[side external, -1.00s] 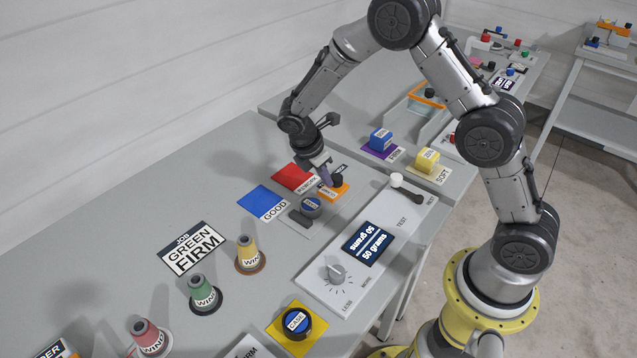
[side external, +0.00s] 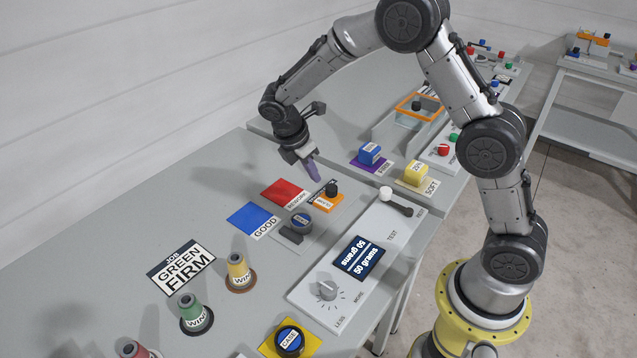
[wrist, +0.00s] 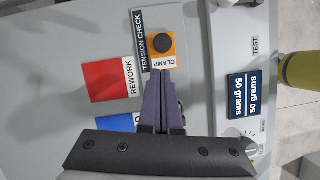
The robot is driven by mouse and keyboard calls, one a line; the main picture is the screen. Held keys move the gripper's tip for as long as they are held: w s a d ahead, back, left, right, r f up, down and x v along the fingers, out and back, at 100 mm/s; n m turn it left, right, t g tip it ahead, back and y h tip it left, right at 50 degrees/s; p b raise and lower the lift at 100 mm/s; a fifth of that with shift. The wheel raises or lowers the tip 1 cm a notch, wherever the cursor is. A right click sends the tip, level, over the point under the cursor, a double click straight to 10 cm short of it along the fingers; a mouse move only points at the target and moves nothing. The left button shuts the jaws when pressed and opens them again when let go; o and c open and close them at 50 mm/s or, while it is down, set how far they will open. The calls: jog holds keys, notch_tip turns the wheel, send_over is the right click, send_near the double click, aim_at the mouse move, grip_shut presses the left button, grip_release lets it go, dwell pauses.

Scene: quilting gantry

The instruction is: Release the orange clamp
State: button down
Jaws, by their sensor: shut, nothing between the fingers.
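The orange clamp (side external: 322,205) is a small block with a black round knob (side external: 331,189) and a CLAMP label. It sits on the tension check plate, and the wrist view shows it from above (wrist: 172,44). My gripper (side external: 315,179) has its purple fingers pressed together and empty. It hangs above the plate, a little up and left of the clamp in the side view. In the wrist view the fingertips (wrist: 163,72) point at the clamp's lower edge. I cannot tell whether the clamp is locked or loose.
Red rework (side external: 285,192) and blue good (side external: 250,217) patches lie left. A test panel with a screen (side external: 359,259) and white-tipped lever (side external: 386,194) is at right. Blue (side external: 370,154) and yellow (side external: 416,173) blocks stand behind.

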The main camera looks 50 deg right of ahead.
jog(key=shift+v, duration=1.7)
jog(key=s+r+m+t+y, duration=0.1)
jog(key=s+r+m+t, duration=0.1)
jog(key=s+r, duration=0.45)
jog(key=s+r+m+t, duration=0.2)
jog(key=s+r, duration=0.2)
jog(key=r, duration=0.6)
jog(key=s+a+f+m+t+y, duration=0.1)
jog(key=s+m, duration=0.4)
jog(key=s, duration=0.3)
jog(key=s+a+f+m+t+y, duration=0.1)
jog(key=s+a+f+m+y, duration=0.1)
jog(key=s+m, duration=0.4)
jog(key=shift+s+t, duration=0.3)
jog(key=shift+s, duration=0.9)
